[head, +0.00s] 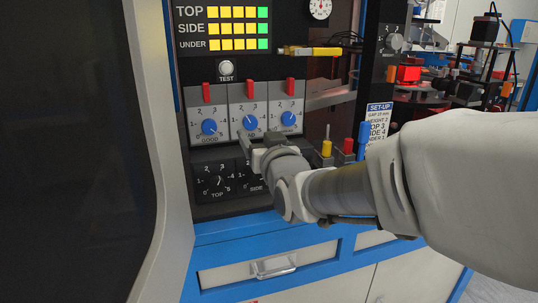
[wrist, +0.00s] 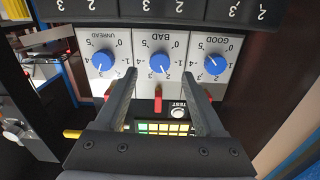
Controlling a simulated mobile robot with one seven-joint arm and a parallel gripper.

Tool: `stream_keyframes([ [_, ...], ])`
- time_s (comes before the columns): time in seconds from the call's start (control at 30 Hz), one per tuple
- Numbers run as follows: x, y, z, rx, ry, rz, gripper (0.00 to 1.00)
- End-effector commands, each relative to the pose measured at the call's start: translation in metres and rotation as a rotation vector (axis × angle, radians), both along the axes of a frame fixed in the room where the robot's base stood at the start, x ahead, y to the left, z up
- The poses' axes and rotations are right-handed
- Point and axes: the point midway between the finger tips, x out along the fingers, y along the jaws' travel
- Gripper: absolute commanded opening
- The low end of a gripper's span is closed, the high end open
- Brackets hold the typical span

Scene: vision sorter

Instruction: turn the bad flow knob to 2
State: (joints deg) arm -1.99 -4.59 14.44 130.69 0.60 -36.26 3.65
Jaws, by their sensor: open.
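The bad flow knob (head: 250,122) is blue with a white pointer, in the middle of a row of white dial plates. In the wrist view, which shows the panel upside down, the bad knob (wrist: 161,63) sits under the label BAD. Its pointer faces the side of the scale with 2 and 3; I cannot read the exact setting. My gripper (head: 262,140) is in front of the panel, just below the bad dial, and hides part of its label. In the wrist view my gripper (wrist: 160,72) is open, its fingertips appearing either side of the bad knob; contact cannot be told.
The good knob (head: 209,126) and the unread knob (head: 288,118) flank it closely. Red levers (head: 249,89) stand above the dials. A black lower panel (head: 216,182) carries more knobs. Yellow and red plungers (head: 327,148) stand to the right. A set-up card (head: 379,122) hangs further right.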

Motion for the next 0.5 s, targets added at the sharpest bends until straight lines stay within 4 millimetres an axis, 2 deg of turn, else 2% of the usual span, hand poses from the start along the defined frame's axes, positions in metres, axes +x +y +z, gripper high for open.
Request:
stream_keyframes([
  [0.1,-0.023,-0.006,0.002,-0.003,-0.002,0.001,0.71],
  [0.5,-0.087,-0.025,0.000,0.000,-0.004,0.000,0.71],
])
